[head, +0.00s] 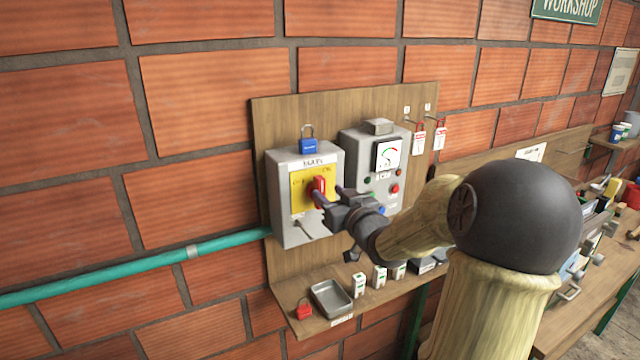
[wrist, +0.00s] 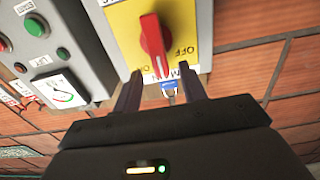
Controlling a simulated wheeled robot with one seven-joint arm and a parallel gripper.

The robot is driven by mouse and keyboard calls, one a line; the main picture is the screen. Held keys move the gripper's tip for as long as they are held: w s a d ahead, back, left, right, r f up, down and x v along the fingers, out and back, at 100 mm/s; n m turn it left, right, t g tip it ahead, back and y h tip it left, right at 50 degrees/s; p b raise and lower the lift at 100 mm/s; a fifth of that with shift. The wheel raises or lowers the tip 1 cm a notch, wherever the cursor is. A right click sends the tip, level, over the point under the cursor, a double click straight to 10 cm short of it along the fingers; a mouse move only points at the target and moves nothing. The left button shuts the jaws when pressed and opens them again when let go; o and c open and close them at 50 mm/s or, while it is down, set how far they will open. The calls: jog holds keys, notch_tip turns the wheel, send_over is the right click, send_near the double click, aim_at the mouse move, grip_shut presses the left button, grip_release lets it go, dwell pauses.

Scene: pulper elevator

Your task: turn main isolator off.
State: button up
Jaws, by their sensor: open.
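The main isolator is a grey box (head: 281,213) with a yellow plate (head: 299,199) and a red rotary handle (head: 319,186). In the wrist view, which shows the lettering upside down, the red handle (wrist: 153,42) stands nearly upright in the picture. Its white-marked end points down, towards the blue padlock, and OFF is printed to the right. My gripper (head: 329,192) is in front of the handle. In the wrist view my gripper (wrist: 163,83) is open, its fingers apart and short of the handle, with nothing between them. I cannot tell the exact gap.
A blue padlock (head: 309,146) sits on top of the isolator. A grey control box (head: 355,150) with a meter and buttons stands close on the right. A shelf below holds a grey tray (head: 331,298) and a red padlock (head: 303,309). A teal conduit (head: 130,278) enters from the left.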

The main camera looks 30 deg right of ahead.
aim_at(322, 187)
jog(key=w+p, duration=0.1)
jog(key=w, duration=0.4)
jog(key=shift+w+a, duration=0.1)
jog(key=shift+w, duration=0.2)
